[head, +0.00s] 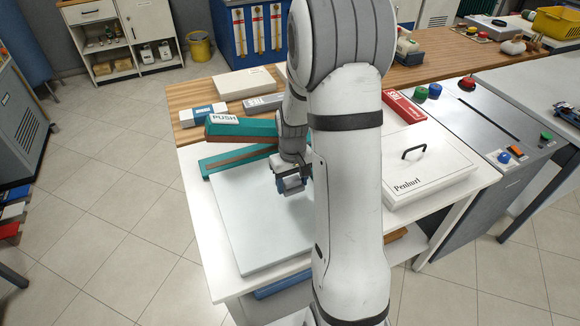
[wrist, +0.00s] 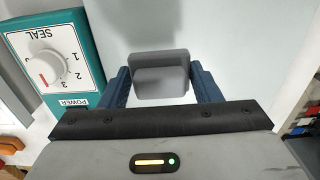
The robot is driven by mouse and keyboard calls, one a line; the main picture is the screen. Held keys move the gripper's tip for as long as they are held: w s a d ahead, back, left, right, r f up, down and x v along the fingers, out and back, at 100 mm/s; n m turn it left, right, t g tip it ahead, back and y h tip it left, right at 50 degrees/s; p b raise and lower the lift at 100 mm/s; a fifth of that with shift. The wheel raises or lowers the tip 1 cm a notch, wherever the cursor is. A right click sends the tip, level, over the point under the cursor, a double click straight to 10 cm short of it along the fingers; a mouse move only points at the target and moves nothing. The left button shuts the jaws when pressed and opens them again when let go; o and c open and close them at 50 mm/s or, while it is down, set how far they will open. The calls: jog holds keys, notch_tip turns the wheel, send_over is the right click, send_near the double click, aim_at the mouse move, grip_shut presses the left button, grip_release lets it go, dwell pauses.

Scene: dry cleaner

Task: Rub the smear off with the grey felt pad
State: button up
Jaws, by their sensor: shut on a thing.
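The grey felt pad (wrist: 160,78) is between the two blue fingers of my gripper (wrist: 160,88) in the wrist view. My gripper is shut on it. In the head view my gripper (head: 292,186) is low over the pale board (head: 240,225), near its right side, and my arm hides part of the board. I cannot tell whether the pad touches the board. No smear shows on the visible part of the board in either view.
A teal sealer (head: 240,129) marked PUSH stands behind the board; its dial (wrist: 52,70) shows in the wrist view. A white lidded box (head: 425,165) marked Penhurl is to the right. A red box (head: 404,106) and a white box (head: 246,83) lie further back.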

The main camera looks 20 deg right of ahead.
jog(key=shift+r+p, duration=1.05)
jog(key=shift+r, duration=0.85)
